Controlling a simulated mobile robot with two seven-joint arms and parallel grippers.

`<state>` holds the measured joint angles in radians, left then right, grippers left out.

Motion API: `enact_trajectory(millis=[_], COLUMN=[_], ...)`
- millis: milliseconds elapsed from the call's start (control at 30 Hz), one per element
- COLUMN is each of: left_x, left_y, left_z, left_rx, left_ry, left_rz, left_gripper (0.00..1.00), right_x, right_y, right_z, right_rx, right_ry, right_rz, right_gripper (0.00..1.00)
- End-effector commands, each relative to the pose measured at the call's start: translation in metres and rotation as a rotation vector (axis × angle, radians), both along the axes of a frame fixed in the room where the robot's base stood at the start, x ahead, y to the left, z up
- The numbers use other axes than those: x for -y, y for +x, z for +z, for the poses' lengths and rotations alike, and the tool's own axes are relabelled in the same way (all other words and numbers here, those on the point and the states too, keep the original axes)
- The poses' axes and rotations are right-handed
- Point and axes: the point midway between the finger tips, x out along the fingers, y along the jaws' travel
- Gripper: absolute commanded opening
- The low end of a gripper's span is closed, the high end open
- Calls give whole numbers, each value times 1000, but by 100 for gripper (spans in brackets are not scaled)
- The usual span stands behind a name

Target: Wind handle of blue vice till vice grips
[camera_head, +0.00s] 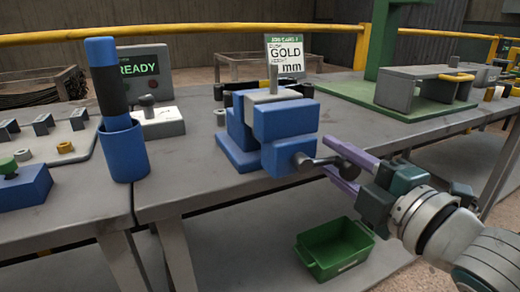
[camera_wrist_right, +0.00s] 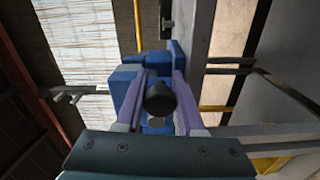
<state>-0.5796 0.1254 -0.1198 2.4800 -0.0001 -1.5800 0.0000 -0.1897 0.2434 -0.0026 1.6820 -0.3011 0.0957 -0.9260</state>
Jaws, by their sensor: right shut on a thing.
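The blue vice (camera_head: 287,122) stands at the front edge of the grey bench. A thin grey upright rod (camera_head: 273,78) rises at its jaws; whether the jaws touch it I cannot tell. The dark handle (camera_head: 310,162) is on the vice's front, facing my right arm. My right gripper (camera_head: 334,158), with purple fingers, is shut on the handle's end. In the right wrist view, the handle's round black knob (camera_wrist_right: 160,98) sits between the fingers, with the blue vice (camera_wrist_right: 126,88) behind it. My left gripper is not in view.
A blue cup (camera_head: 124,152) with a dark, blue-topped tool stands left of the vice. A display box (camera_head: 140,65) reads READY. A sign (camera_head: 285,55) reads GOLD. A green bin (camera_head: 335,249) sits below the bench front. A green-based fixture (camera_head: 425,88) stands at the right.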

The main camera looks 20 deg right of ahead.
Motion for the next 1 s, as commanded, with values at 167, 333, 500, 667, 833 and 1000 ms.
enact_trajectory(millis=[167,333,500,667,833,1000], left_x=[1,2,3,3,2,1], left_y=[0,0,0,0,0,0], left_z=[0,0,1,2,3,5], left_rx=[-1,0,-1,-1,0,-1], left_ry=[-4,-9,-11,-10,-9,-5], left_rz=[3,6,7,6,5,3], left_gripper=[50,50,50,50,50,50], right_x=[0,0,0,-1,-4,-7], right_y=[0,0,0,0,0,-1], right_z=[0,0,-3,-7,-14,-22], right_rx=[0,0,-4,-12,-22,-34], right_ry=[0,6,47,133,271,433], right_rz=[0,0,0,-1,-1,-1], right_gripper=[0,0,0,0,0,0])
